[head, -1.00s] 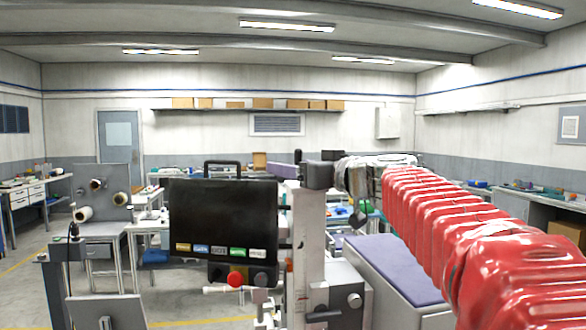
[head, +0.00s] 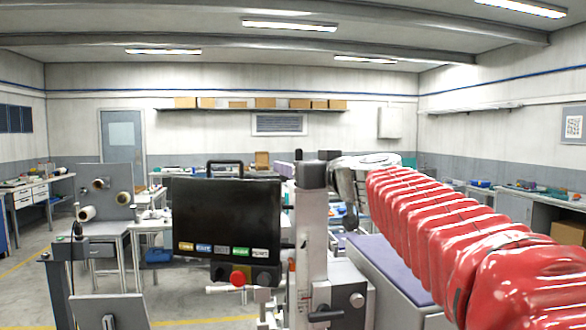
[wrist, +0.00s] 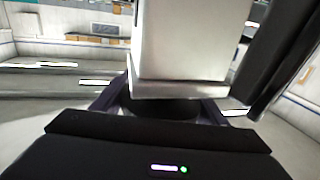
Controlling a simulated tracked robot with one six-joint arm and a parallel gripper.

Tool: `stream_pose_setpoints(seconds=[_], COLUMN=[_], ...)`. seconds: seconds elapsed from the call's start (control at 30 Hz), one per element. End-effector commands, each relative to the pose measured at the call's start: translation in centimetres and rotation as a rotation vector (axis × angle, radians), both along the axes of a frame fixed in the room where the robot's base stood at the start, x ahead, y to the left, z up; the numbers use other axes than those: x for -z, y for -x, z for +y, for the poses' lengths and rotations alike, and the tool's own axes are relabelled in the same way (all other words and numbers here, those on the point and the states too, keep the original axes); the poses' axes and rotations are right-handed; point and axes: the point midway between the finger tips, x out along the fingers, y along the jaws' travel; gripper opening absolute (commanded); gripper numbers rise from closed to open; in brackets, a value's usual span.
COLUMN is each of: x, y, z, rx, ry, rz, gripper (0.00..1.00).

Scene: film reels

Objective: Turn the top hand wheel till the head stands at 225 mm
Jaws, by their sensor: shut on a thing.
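The machine's pale column (head: 311,240) stands upright in the head view, with a dark grey cap (head: 311,176) on top. The grey head block (head: 345,288), with a knob and a black handle, sits low on the column. A small scale is near the column's foot; its reading is too small to tell. My gripper (wrist: 165,104) is at the column's top, its fingers on both sides of a dark round part, seemingly the top hand wheel (wrist: 165,110), and shut on it. The white column end (wrist: 180,45) fills the middle of the wrist view.
A black display panel (head: 226,220) with a red button (head: 238,278) stands left of the column, close to it. A purple-topped bench (head: 400,265) is to the right. A reel stand (head: 105,192) is at the left. Open floor lies between the benches.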

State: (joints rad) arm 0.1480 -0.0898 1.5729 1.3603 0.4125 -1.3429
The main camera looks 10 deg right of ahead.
Motion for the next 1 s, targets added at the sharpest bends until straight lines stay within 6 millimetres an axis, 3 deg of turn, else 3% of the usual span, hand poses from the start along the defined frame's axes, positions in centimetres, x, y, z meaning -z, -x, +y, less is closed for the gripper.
stream_pose_setpoints(seconds=[0.53, 0.57, 0.8, 1.0], x=[0.08, 0.08, 0.03, 0.0], y=[-0.05, -0.06, -0.04, -0.03], z=[-0.29, -0.3, -0.3, -0.3], rx=[0.073, 0.073, 0.073, 0.073], ry=[-0.001, -0.001, -0.001, -0.001], rz=[-0.002, -0.002, -0.003, -0.003], gripper=[0.44, 0.67, 0.84, 0.85])
